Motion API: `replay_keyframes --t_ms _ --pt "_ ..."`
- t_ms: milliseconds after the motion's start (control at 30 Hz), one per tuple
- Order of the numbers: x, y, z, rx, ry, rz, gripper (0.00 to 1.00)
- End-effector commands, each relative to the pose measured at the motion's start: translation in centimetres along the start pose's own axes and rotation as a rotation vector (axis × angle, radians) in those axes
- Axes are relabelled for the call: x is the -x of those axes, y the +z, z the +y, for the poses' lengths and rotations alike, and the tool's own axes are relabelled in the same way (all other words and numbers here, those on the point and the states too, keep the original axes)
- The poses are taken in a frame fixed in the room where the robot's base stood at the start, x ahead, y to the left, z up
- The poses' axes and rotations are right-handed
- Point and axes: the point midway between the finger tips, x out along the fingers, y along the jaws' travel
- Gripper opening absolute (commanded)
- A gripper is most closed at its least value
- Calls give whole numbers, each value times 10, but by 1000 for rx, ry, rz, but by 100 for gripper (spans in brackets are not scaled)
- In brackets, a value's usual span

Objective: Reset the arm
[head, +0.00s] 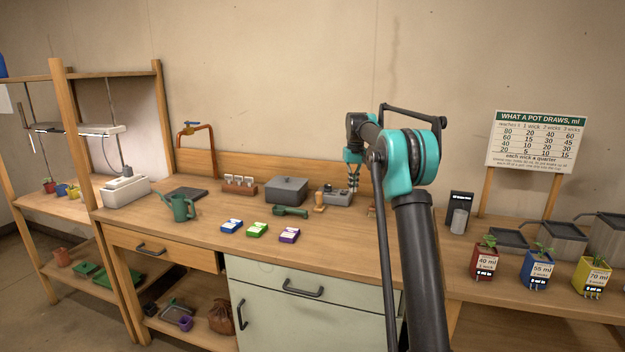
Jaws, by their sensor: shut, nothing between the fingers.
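My arm (415,220) rises in front of the bench and bends at a teal joint at the top. My gripper (353,188) hangs from its far end, pointing down, small in the head view. Its fingers are shut with nothing between them. It appears above or in front of the right end of a grey device (333,196) at the back of the wooden bench (215,240). I cannot tell the gap between them.
Blue (231,226), green (257,230) and purple (289,235) packets lie on the bench. Behind them are a green scoop (290,212), a lidded grey box (286,190) and a watering can (179,207). Labelled pots (537,270) stand right.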

Motion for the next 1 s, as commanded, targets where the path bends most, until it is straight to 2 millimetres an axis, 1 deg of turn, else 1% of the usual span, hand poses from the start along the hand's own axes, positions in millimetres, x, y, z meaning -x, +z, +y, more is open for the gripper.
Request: replay_keyframes --t_ms 167,267,467,500,567,600,667,700,767,800,867,900,967,1000 --pt "2 37 -1 -19 4 32 0" --pt "0 68 -3 -34 7 57 0" --pt "-11 141 -9 -62 13 107 0" --pt "-14 157 -11 -68 14 118 0" --pt "-20 181 -14 -77 15 132 0" --pt "-24 198 -16 -82 16 143 0" --pt "-32 224 -19 -90 18 158 0" --pt "-37 242 -21 -96 18 168 0" --pt "-46 268 -24 -105 20 183 0" --pt "-53 287 -27 -111 20 193 0" --pt "-63 314 -30 -120 22 209 0" --pt "-70 333 -33 -125 23 218 0" --pt "-82 362 -37 -133 24 234 0" --pt "-91 381 -40 -139 24 244 0"
